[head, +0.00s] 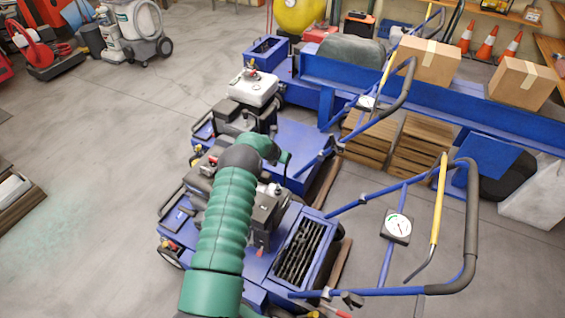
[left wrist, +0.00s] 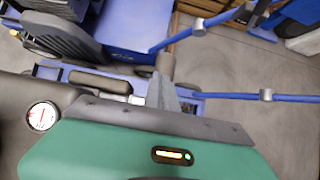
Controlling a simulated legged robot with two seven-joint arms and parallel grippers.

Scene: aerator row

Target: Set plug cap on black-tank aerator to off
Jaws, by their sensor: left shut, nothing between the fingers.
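The nearest blue aerator (head: 178,222) carries dark engine parts (head: 266,215) and is partly covered by my green-sleeved left arm in the head view. I take it for the black-tank one, but its tank is not clearly visible. I cannot make out its plug cap or the cap's setting. My left gripper (head: 286,157) is over the far side of this machine, near the gap to the white-tank aerator. In the left wrist view, the fingers of my left gripper (left wrist: 166,64) are shut and empty, with blue machine parts beyond. My right gripper is not in view.
An aerator with a white tank (head: 254,87) stands just behind. Blue handles with a dark grip (head: 469,225) and a dial (head: 397,226) reach out to the right. Wooden pallets (head: 415,148) and cardboard boxes (head: 428,60) lie beyond.

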